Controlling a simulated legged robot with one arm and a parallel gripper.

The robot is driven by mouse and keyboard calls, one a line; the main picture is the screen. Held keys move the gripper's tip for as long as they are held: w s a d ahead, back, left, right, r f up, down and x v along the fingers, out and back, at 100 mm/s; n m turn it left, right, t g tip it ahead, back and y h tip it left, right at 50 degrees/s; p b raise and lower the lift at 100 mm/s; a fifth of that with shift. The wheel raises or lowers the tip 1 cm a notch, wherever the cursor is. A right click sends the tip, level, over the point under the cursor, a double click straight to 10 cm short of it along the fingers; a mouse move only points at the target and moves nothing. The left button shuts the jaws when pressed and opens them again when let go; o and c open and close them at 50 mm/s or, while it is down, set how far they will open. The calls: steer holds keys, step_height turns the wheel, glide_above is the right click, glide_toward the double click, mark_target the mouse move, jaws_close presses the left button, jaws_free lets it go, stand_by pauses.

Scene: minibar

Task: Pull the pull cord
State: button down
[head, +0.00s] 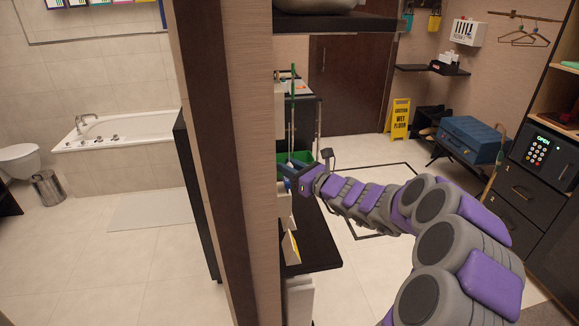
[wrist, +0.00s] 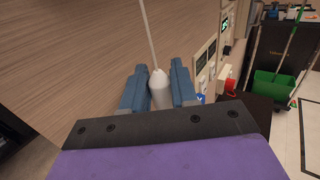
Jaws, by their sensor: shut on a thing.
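The pull cord (wrist: 149,35) hangs down in the wrist view and ends in a white, tapered handle (wrist: 160,90). My gripper (wrist: 158,88) has its two blue fingers on either side of this handle, and it is shut on it. The cord above the handle looks taut and slightly tilted. The lower end of the handle is hidden behind the gripper's dark front plate. In the head view my gripper (head: 291,168) is beside the edge of the wood-toned wall, and the cord cannot be made out there.
A wall panel with switches (wrist: 205,62) is right of the fingers. Beyond are a green bucket (wrist: 272,90), a yellow wet floor sign (head: 397,118) and a blue suitcase (head: 470,138). A dark shelf (head: 318,245) lies below my gripper. A wall (head: 250,200) separates the bathroom.

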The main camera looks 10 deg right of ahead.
steer(key=shift+f, duration=0.85)
steer(key=c, duration=1.3)
jaws_free()
steer(key=shift+c, duration=0.2)
steer(key=o, duration=0.3)
steer(key=shift+w+f, duration=0.1)
steer(key=shift+w, duration=0.05)
steer(key=shift+o, duration=0.2)
steer(key=shift+d, duration=0.1)
steer(key=shift+s, duration=0.2)
steer(key=p+v, duration=0.1)
steer(key=v, duration=1.6)
steer(key=shift+d, duration=0.15)
